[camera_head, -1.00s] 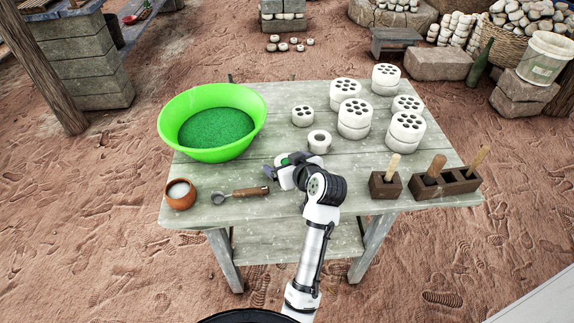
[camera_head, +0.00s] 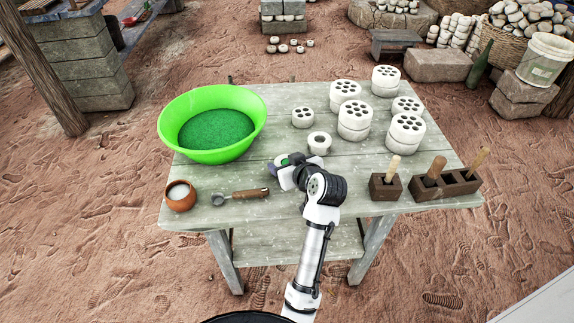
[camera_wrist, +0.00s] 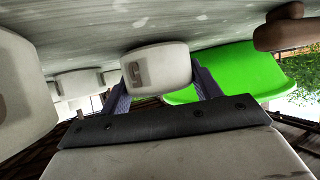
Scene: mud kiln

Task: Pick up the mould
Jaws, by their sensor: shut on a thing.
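The mould is a small, round, white block with a dark mark on its side. It fills the space between the two fingers in the wrist view (camera_wrist: 155,62). In the head view only a small white and green part of the mould (camera_head: 281,158) shows beyond my gripper (camera_head: 287,164). My gripper, also in the wrist view (camera_wrist: 163,84), is shut on the mould, one finger on each side. The mould is at or very near the table top (camera_head: 250,172); I cannot tell whether they touch.
A white ring (camera_head: 319,143) stands close behind my gripper. Several white, holed blocks (camera_head: 354,118) stand at the back right. A green bowl (camera_head: 250,130), a clay pot (camera_head: 181,203) and a scoop (camera_head: 240,195) are to the left. Wooden-handled tools in dark blocks (camera_head: 386,188) are to the right.

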